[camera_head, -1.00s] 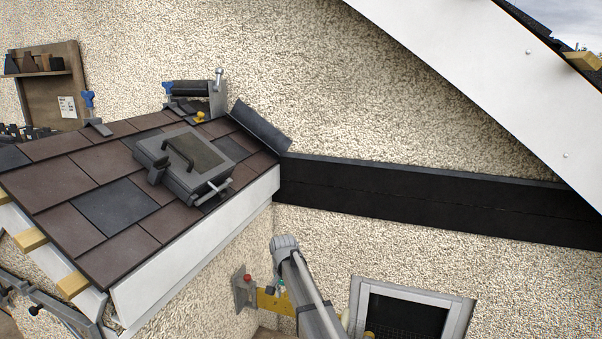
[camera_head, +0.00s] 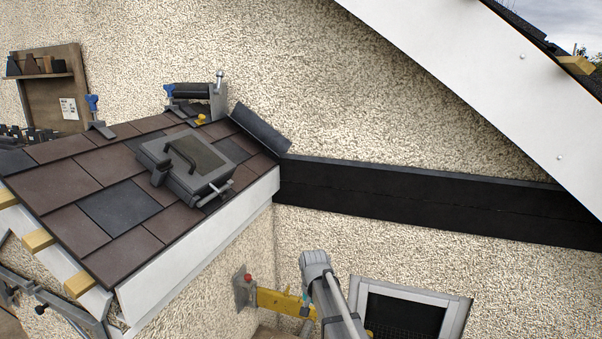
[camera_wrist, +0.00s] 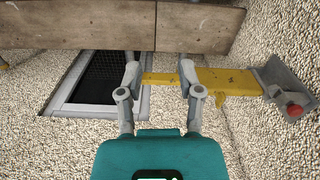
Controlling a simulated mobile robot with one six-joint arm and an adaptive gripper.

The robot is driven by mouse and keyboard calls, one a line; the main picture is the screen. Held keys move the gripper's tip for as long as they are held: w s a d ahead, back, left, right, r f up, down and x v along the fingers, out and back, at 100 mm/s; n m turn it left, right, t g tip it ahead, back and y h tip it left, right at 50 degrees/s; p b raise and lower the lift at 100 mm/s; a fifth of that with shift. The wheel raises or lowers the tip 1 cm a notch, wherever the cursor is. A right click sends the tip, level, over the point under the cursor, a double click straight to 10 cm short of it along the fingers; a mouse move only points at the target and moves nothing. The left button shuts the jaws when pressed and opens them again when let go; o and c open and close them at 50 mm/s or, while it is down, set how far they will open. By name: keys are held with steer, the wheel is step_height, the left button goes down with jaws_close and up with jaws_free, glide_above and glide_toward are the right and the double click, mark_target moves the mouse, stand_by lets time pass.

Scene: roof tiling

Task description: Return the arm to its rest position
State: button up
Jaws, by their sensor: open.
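My gripper (camera_wrist: 158,82) shows in the wrist view with its two grey fingers apart and nothing between them. Behind the fingers are a yellow bar (camera_wrist: 225,77) on a grey wall bracket and a framed dark window (camera_wrist: 108,75). In the head view a grey link of my arm rises from the bottom edge, right of the yellow bar (camera_head: 280,301) and left of the window (camera_head: 405,312). My gripper cannot be made out in the head view.
A tiled roof (camera_head: 60,185) with a grey handled case (camera_head: 188,160) lies at left. A black band (camera_head: 420,200) crosses the pebbled wall. A white sloping board (camera_head: 480,70) is at upper right. A wooden plank (camera_wrist: 100,28) crosses the top of the wrist view.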

steer(key=s+d+r+n+p, duration=0.1)
steer(key=s+d+r+p, duration=0.1)
steer(key=s+d, duration=0.6)
steer(key=s+d+r+n+p, duration=0.1)
steer(key=s+d+r+n, duration=0.1)
steer(key=s+d, duration=0.65)
steer(key=s+a+r+p, duration=0.1)
steer(key=r+p, duration=1.7)
steer(key=s+a+r+p, duration=0.1)
steer(key=a+r+p, duration=0.1)
steer(key=r+p, duration=1.6)
steer(key=shift+r+p, duration=0.35)
steer(key=shift+p, duration=0.35)
